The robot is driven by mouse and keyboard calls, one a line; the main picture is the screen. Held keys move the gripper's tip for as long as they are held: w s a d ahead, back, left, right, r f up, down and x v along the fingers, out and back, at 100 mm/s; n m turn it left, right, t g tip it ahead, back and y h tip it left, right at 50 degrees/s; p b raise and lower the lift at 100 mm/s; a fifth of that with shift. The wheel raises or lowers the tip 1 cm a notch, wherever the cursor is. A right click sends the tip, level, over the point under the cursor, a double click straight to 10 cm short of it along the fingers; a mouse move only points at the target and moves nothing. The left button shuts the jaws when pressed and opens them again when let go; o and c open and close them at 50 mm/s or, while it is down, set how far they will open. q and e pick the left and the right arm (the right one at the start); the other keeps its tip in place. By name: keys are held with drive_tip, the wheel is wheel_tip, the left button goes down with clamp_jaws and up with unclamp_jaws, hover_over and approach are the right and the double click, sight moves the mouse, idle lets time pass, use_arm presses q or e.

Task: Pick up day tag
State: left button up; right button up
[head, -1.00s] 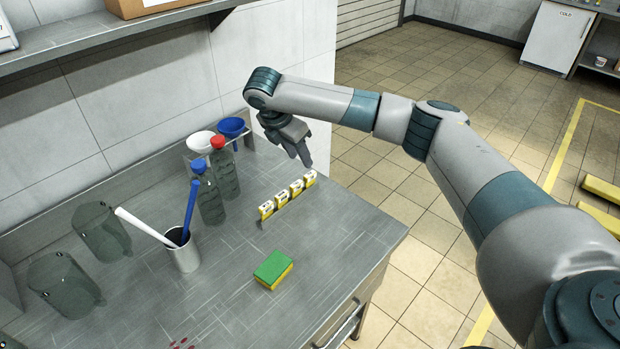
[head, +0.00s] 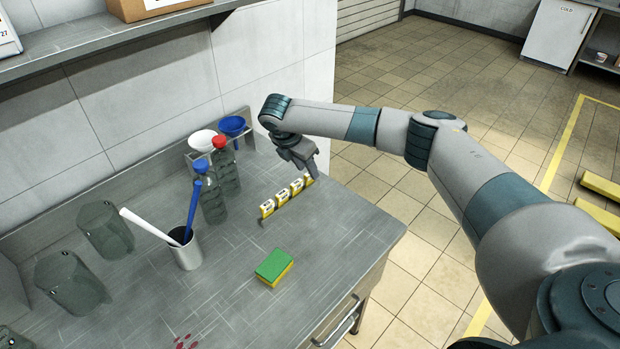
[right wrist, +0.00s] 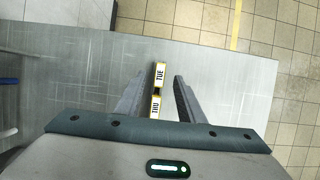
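Several yellow day tags with white label faces (head: 282,198) stand in a short row near the right end of the steel bench. In the right wrist view a tag reading TUE (right wrist: 160,76) and a tag reading THU (right wrist: 155,106) lie in line between my fingers. My right gripper (head: 311,172) is low over the far right end of the row and hides part of the end tag. In the right wrist view this gripper (right wrist: 158,90) is open, with a finger on each side of the tags and a gap to each. My left gripper is out of view.
A green and yellow sponge (head: 274,267) lies in front of the row. Two capped bottles (head: 212,200) and a metal cup with two handled tools (head: 187,250) stand to the left. The bench's right edge is close to the tags.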

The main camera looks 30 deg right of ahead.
sight(310, 181)
drive_tip(key=shift+p+x, duration=0.6)
drive_tip(key=shift+x, duration=1.45)
drive_tip(key=shift+r, duration=0.1)
clamp_jaws()
